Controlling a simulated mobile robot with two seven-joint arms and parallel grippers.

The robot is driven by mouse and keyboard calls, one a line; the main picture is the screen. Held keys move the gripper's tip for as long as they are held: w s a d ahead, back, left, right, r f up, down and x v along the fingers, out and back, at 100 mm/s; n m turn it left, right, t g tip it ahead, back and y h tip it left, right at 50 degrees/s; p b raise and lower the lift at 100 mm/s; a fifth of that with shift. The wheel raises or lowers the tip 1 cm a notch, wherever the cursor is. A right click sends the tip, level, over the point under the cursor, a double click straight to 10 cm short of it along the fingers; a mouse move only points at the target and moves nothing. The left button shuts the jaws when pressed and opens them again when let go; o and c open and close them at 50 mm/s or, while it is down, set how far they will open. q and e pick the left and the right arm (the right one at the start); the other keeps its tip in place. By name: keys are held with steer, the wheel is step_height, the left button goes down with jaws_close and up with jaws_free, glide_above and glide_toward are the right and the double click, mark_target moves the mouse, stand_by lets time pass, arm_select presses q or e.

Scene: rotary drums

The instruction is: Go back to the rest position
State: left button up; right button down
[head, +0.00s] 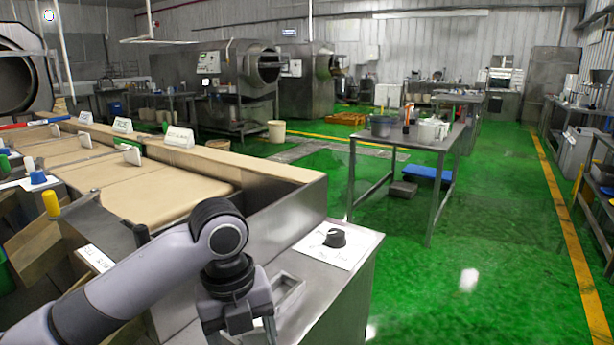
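My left arm comes in from the lower left, its grey wrist bending down over the near metal cabinet. My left gripper (240,328) hangs at the bottom edge, pointing down in front of the cabinet's top. Its fingertips are cut off by the frame, so I cannot tell whether it is open or shut. No object shows in it. My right gripper is not in view.
A black rotary knob (335,238) sits on a white label on the cabinet top, right of my wrist. A tan conveyor belt (150,190) runs at left. A metal table (408,138) with containers stands beyond. Green floor (500,230) is clear at right.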

arm_select(q)
steer(key=s+d+f+n+t+h, duration=0.2)
steer(key=s+f+n+h, duration=0.2)
steer(key=s+f+n, duration=0.65)
steer(key=s+a+f+n+t+y, duration=0.1)
steer(key=s+a+f+n+y, duration=0.1)
steer(key=s+a+f+n, duration=0.4)
steer(key=s+a+f+n+t+y, duration=0.1)
steer(key=s+a+f+n+y, duration=0.1)
steer(key=s+a+n, duration=0.65)
steer(key=w+d+f+n+t+h, duration=0.1)
steer(key=w+f+n+t, duration=0.3)
steer(key=w+f+t, duration=0.2)
steer(key=x, duration=0.3)
steer(key=shift+w+f, duration=0.15)
steer(key=shift+f, duration=0.2)
